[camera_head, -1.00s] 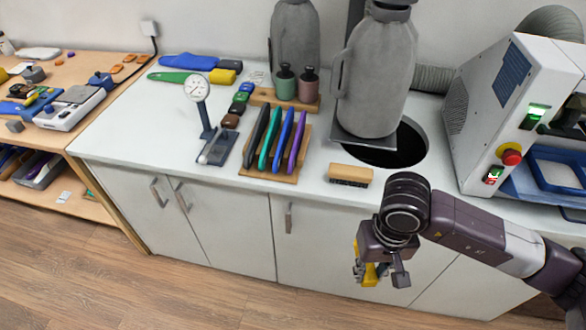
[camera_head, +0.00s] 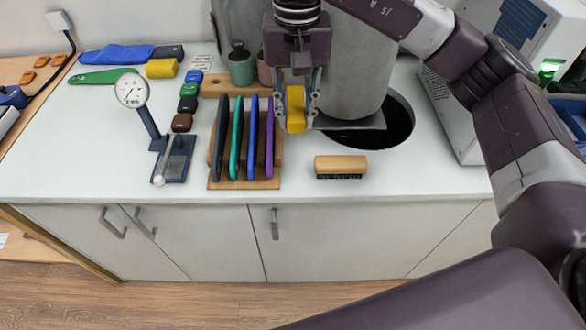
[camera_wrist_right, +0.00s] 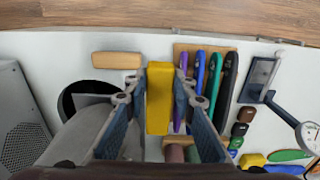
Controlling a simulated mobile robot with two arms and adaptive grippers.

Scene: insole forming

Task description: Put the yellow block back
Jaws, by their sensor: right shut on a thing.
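My right gripper (camera_head: 297,98) is shut on a yellow block (camera_head: 296,122). It holds the block above the counter, in front of the grey flask and to the right of the rack of coloured insoles (camera_head: 216,184). In the right wrist view the yellow block (camera_wrist_right: 159,100) sits between the two fingers. Another yellow block (camera_head: 161,68) lies on the counter at the back left. A line of small blue (camera_head: 193,76), green (camera_head: 189,90), dark (camera_head: 188,104) and brown (camera_head: 181,122) blocks stands left of the rack. My left gripper is not in view.
A dial gauge (camera_head: 132,90) stands at the left. A wooden brush (camera_head: 341,165) lies at the front, near the round dark opening (camera_head: 385,132). The large grey flask (camera_head: 352,70) is close behind my gripper. The front left of the counter (camera_head: 75,170) is clear.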

